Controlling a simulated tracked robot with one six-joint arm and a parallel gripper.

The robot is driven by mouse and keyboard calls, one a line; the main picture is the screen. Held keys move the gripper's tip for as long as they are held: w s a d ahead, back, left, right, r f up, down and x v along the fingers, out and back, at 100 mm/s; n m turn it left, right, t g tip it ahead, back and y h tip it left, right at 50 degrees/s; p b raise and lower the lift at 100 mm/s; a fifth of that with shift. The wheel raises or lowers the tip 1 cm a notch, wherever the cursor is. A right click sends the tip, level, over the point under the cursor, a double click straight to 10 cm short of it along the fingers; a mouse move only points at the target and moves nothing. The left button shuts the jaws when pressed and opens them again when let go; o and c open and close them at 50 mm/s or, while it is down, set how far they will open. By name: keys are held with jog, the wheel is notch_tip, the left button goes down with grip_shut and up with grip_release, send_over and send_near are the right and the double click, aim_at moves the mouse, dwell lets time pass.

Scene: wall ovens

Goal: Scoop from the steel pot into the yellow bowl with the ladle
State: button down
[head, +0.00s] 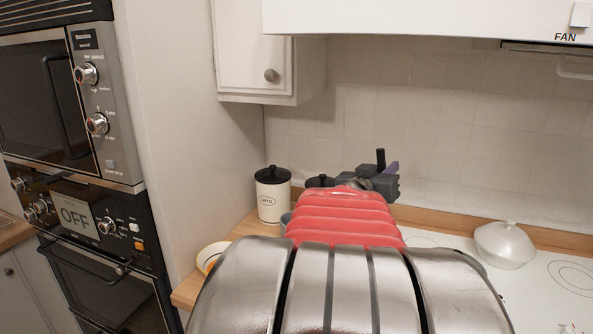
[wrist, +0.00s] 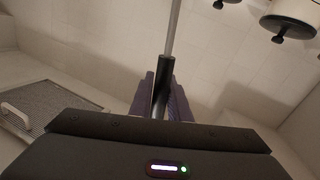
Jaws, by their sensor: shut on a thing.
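My gripper (wrist: 160,95) is shut on the black grip of the ladle (wrist: 161,85), between purple fingers. The ladle's thin steel shaft runs out of the top of the wrist view, so its scoop is not seen. In the head view my gripper (head: 391,170) is beyond my red arm sleeve, with the black handle end sticking up from it. A pale bowl with a yellow-orange inside (head: 209,257), perhaps the yellow bowl, is partly hidden at the counter's left. The steel pot cannot be made out; my arm covers much of the counter.
A cream canister with a black lid (head: 272,195) stands in the back left corner. A lidded white pot (head: 505,244) sits on the white hob at right. The wall cabinet (head: 262,50) and hood (head: 420,20) hang above. Wall ovens (head: 75,150) stand at left.

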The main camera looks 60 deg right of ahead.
notch_tip(320, 180, up, 3)
jog(key=shift+f, duration=0.1)
dwell(0.4)
